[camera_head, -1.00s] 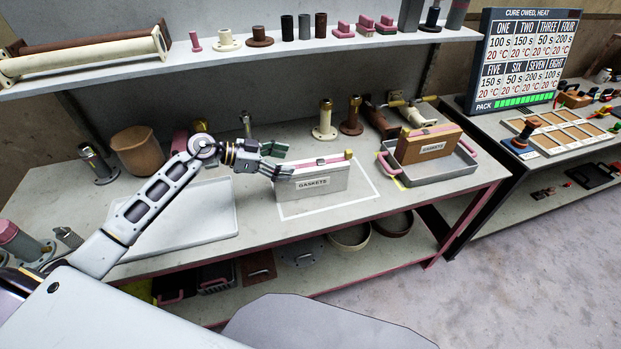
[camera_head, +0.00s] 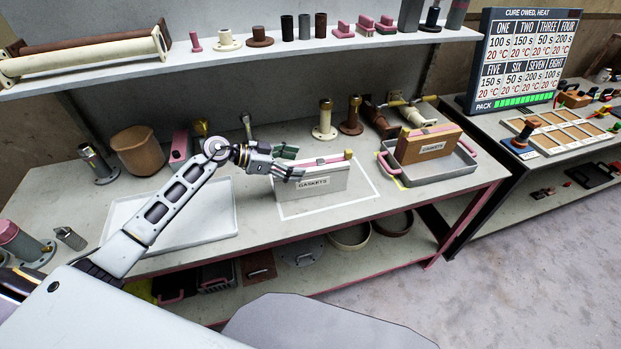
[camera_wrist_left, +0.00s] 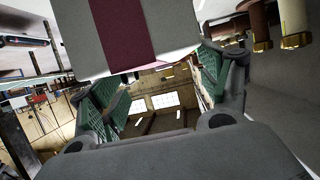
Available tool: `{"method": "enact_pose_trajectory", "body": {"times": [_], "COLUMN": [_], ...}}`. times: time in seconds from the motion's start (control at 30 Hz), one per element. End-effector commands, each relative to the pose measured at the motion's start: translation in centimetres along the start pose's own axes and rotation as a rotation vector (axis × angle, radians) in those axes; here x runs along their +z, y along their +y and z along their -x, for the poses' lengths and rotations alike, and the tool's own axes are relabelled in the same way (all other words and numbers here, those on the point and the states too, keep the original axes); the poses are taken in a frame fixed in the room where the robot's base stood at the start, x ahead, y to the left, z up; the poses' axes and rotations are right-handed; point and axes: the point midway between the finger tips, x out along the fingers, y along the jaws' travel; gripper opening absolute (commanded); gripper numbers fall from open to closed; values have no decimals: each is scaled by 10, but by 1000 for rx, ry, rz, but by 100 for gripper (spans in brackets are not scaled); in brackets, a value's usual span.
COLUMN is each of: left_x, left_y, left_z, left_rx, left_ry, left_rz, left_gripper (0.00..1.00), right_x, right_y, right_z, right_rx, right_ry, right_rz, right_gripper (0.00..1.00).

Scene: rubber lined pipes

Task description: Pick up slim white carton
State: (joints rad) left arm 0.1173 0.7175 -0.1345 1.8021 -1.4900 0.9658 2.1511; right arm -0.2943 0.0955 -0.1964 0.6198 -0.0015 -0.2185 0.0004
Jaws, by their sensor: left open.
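The slim white carton (camera_head: 318,190), labelled GASKETS, stands upright on the bench inside a white outlined rectangle. A pink strip and a small yellow block are along its top. My left gripper (camera_head: 290,162) is open at the carton's upper left end. Its near finger overlaps the carton's top left corner in the head view; I cannot tell whether it touches. In the left wrist view the carton (camera_wrist_left: 75,25), with a dark red band, fills the upper middle, and the green-padded fingers (camera_wrist_left: 160,85) are apart. My right gripper is not in view.
A brown GASKETS carton (camera_head: 432,146) stands in a grey tray (camera_head: 452,172) to the right. An empty white tray (camera_head: 200,232) lies left. Flanged pipes (camera_head: 325,120) stand behind the carton. A shelf (camera_head: 240,50) runs above the bench.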

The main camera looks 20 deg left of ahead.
Motion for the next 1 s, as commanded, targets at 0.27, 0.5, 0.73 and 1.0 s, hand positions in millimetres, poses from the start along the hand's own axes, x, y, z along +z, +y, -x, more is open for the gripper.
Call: {"method": "enact_pose_trajectory", "body": {"times": [0.27, 0.5, 0.73, 1.0], "left_x": [2, 2, 2, 2], "left_y": [-2, -2, -2, -2], "left_z": [-24, -33, -33, -33], "left_rx": [0, 0, 0, 0], "left_ry": [1, -1, -1, -1], "left_rz": [0, -1, -1, -1], "left_gripper": [77, 77, 77, 66], "right_x": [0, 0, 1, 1], "right_y": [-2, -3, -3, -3], "right_z": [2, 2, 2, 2], "right_rx": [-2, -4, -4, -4], "right_ry": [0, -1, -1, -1], "right_rz": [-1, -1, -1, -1], "right_gripper": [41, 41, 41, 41]}}
